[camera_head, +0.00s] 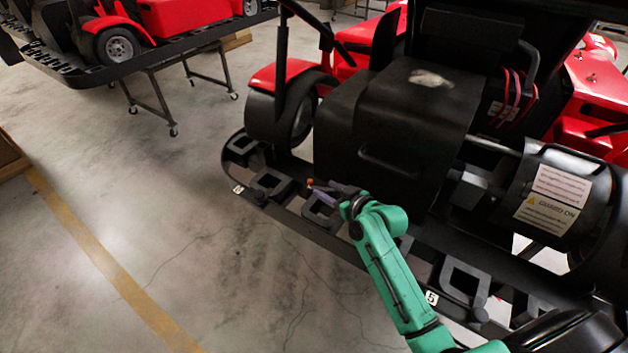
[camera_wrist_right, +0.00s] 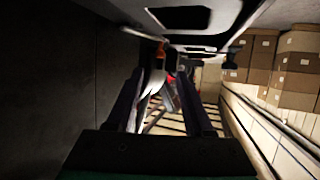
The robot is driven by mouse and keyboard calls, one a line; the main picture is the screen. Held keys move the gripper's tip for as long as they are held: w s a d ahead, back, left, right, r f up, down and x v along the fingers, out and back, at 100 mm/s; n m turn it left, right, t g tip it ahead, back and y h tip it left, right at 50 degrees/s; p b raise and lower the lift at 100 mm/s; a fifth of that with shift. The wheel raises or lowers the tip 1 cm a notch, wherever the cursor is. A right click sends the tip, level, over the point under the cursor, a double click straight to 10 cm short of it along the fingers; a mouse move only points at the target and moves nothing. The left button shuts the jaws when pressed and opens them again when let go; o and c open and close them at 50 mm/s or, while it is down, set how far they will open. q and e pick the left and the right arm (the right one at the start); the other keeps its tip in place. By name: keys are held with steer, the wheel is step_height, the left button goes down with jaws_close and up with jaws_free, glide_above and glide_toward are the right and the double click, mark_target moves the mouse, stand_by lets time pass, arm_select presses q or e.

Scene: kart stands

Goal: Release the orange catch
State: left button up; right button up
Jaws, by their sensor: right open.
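The orange catch (camera_head: 310,182) is a small bright spot at the inner side of the black kart frame rail (camera_head: 262,203), just beyond my right gripper's fingertips in the head view. My right gripper (camera_head: 322,192), on a green arm, reaches in over the rail with its fingers apart. In the right wrist view, the orange catch (camera_wrist_right: 160,50) shows ahead, between the lines of the two dark fingers (camera_wrist_right: 163,74). A blurred white piece hangs beside it. Nothing is seen held, and I cannot tell whether a finger touches the catch. My left gripper is not in view.
The black kart body (camera_head: 405,125) and its wheel stand right behind the rail. Another kart stand (camera_head: 150,62) is at the upper left. Open concrete floor (camera_head: 150,190) lies to the left. Cardboard boxes (camera_wrist_right: 295,65) show at the right of the wrist view.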

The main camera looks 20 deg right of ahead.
mark_target(311, 182)
steer(key=x, duration=0.6)
steer(key=shift+w+a+f, duration=0.1)
steer(key=shift+w+f, duration=0.05)
steer(key=shift+w, duration=0.15)
steer(key=shift+w+a+f, duration=0.1)
steer(key=shift+w, duration=0.1)
jaws_close()
arm_select(q)
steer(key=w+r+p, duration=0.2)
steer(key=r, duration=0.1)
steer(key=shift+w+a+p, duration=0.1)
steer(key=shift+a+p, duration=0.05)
steer(key=shift+p, duration=0.2)
arm_select(e)
steer(key=shift+w+m+t+h, duration=0.15)
steer(key=shift+w+m+h, duration=0.05)
steer(key=shift+m+h, duration=0.35)
steer(key=shift+w+m+t+h, duration=0.15)
steer(key=shift+w+m+h, duration=0.05)
steer(key=shift+m+h, duration=0.3)
jaws_free()
